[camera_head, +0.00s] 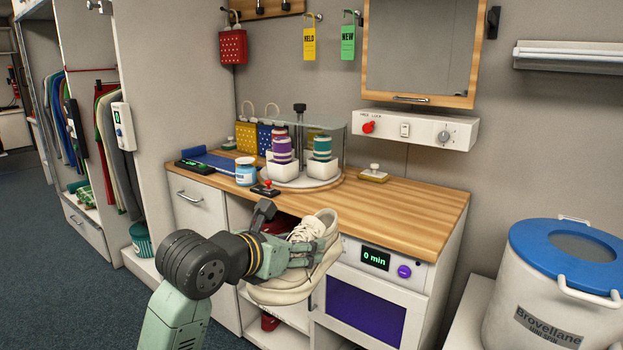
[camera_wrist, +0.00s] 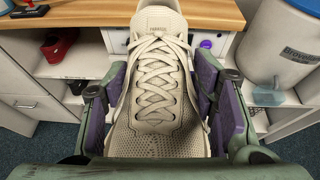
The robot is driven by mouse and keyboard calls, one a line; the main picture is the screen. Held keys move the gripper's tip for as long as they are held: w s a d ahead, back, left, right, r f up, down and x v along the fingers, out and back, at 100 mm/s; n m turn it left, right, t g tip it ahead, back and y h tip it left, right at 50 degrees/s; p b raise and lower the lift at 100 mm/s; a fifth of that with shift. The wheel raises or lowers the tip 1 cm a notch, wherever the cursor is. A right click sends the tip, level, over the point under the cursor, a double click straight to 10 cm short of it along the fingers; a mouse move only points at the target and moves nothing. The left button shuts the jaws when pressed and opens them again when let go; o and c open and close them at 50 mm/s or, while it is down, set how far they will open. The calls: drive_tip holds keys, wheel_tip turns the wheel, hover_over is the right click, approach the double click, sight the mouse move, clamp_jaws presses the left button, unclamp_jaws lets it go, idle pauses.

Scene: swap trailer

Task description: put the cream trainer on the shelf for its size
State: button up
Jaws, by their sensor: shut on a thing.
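The cream trainer (camera_head: 310,262) is held in my gripper (camera_head: 312,254) in front of the wooden counter, tilted with its opening up in the head view. In the wrist view the trainer (camera_wrist: 158,85) fills the middle, laces facing the camera, with the purple pads of my gripper (camera_wrist: 165,90) pressed on both its sides. Small lettering on its tongue is too small to read. The shelves (camera_wrist: 72,68) under the counter show behind it, and a red shoe (camera_wrist: 58,45) stands on one at left. Size labels on the shelves cannot be made out.
A unit with a "0 min" display (camera_head: 375,258) sits below the counter. A white bin with a blue lid (camera_head: 545,290) stands at right.

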drive_tip(key=w+a+f+n+t+y, duration=0.1)
drive_tip(key=w+f, duration=0.1)
drive_tip(key=f, duration=0.9)
drive_tip(key=w+f+n+y, duration=0.2)
drive_tip(key=f, duration=0.8)
drive_tip(key=s+d+f, duration=0.2)
drive_tip(key=s+f, duration=0.1)
drive_tip(key=f, duration=0.7)
drive_tip(key=s+d+f, duration=0.1)
drive_tip(key=s+f, duration=0.1)
drive_tip(key=f, duration=0.8)
drive_tip(key=shift+s+d+f+t, duration=0.35)
drive_tip(key=shift+s+d+t, duration=0.05)
